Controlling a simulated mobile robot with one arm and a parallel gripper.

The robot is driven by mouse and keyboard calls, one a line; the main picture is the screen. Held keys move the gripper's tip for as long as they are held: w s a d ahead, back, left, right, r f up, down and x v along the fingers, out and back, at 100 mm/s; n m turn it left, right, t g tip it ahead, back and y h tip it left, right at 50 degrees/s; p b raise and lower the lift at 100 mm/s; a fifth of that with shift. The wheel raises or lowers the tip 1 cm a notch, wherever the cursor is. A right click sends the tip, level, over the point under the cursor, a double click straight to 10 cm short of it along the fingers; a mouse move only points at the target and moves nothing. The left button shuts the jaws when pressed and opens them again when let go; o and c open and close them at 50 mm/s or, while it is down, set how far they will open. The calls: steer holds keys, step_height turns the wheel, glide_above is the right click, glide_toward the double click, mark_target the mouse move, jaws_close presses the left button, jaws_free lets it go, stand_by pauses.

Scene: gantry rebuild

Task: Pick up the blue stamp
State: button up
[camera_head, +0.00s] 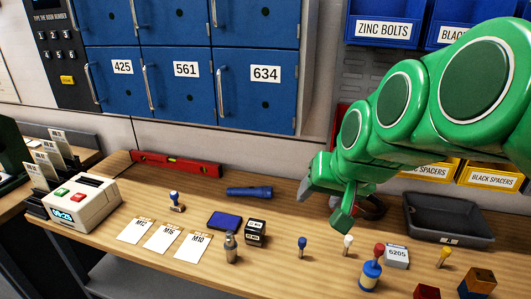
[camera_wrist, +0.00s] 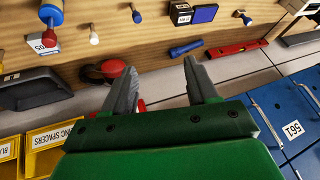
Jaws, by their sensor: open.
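A small stamp with a blue knob and a pale wooden foot, which looks like the blue stamp (camera_head: 176,200), stands upright on the wooden bench, left of the middle. It shows small at the top of the wrist view (camera_wrist: 245,17). A similar blue-knobbed peg (camera_head: 302,244) stands further right, also in the wrist view (camera_wrist: 136,13). My green gripper (camera_head: 326,205) is open and empty, above the back of the bench and well right of the stamp. In the wrist view, its grey fingers (camera_wrist: 160,68) are apart with nothing between them.
A blue ink pad (camera_head: 225,219), black box (camera_head: 256,231), blue flashlight (camera_head: 249,192) and red level (camera_head: 176,164) lie near the stamp. White cards (camera_head: 163,238) lie in front of it. Pegs and a dark tray (camera_head: 447,219) are on the right. Blue lockers (camera_head: 190,70) rise behind.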

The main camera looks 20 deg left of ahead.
steer(key=w+a+r+n+t+y, duration=0.25)
steer(key=w+a+r, duration=0.25)
steer(key=a+r, duration=0.65)
steer(key=w+a+r+n+t+y, duration=0.3)
steer(key=a+r, duration=0.5)
steer(key=a, duration=0.6)
steer(key=n+g+y, duration=0.2)
steer(key=n, duration=3.4)
glide_above(176, 195)
steer(key=d, duration=0.3)
step_height(176, 195, down, 32)
steer(key=r, duration=0.1)
steer(key=f+n+g, duration=0.1)
steer(key=f+n, duration=0.1)
steer(key=f, duration=0.1)
steer(key=s+d+f+n+g, duration=0.1)
steer(key=f, duration=0.2)
steer(key=s+d+f+n+g, duration=0.1)
steer(key=f+n, duration=0.1)
steer(key=f, duration=0.2)
steer(key=shift+d+f+n+y, duration=0.1)
steer(key=shift+n+y, duration=0.25)
steer(key=shift+g+x, duration=0.25)
steer(key=shift+x, duration=3.6)
